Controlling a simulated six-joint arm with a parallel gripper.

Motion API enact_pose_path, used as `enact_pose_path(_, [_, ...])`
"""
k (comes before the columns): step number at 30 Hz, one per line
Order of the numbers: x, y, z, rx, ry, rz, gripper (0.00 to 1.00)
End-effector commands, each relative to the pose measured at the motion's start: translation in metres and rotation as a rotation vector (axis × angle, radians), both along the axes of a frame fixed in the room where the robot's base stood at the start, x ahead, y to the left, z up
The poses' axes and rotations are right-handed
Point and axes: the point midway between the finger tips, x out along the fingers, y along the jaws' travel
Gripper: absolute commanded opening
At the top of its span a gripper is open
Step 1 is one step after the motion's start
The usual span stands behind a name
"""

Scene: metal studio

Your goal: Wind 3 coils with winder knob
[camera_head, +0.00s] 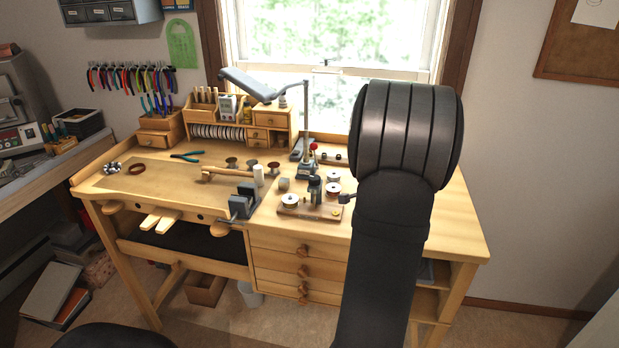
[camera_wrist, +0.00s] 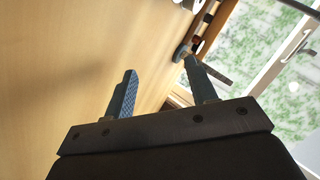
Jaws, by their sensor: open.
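The coil winder, a small wooden base (camera_head: 300,213), stands on the bench in the head view. It carries a white-rimmed spool (camera_head: 290,200), a dark upright part (camera_head: 315,189) and a small brass-coloured round piece (camera_head: 336,212). I cannot tell which piece is the winder knob. In the head view my arm hides most of the gripper, right of the winder.
A dark vise (camera_head: 242,201) is on the bench's front edge, left of the winder. A red-topped stand (camera_head: 309,158) is behind the winder, near a jointed lamp (camera_head: 262,86). Pliers (camera_head: 187,157) lie farther left. The bench's right end (camera_head: 462,235) looks clear.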

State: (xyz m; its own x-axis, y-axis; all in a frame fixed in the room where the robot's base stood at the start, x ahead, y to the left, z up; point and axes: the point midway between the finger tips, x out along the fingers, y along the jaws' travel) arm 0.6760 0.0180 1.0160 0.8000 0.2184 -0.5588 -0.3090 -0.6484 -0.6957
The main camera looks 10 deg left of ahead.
Motion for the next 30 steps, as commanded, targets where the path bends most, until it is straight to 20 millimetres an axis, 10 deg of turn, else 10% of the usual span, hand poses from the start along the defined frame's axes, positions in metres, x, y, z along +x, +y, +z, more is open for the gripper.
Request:
enact_pose_path(15, [-0.086, 0.016, 0.009, -0.279, -0.526, 0.805, 0.52])
enact_pose_path(30, [-0.144, 0.01, 0.046, -0.457, -1.062, 0.98, 0.52])
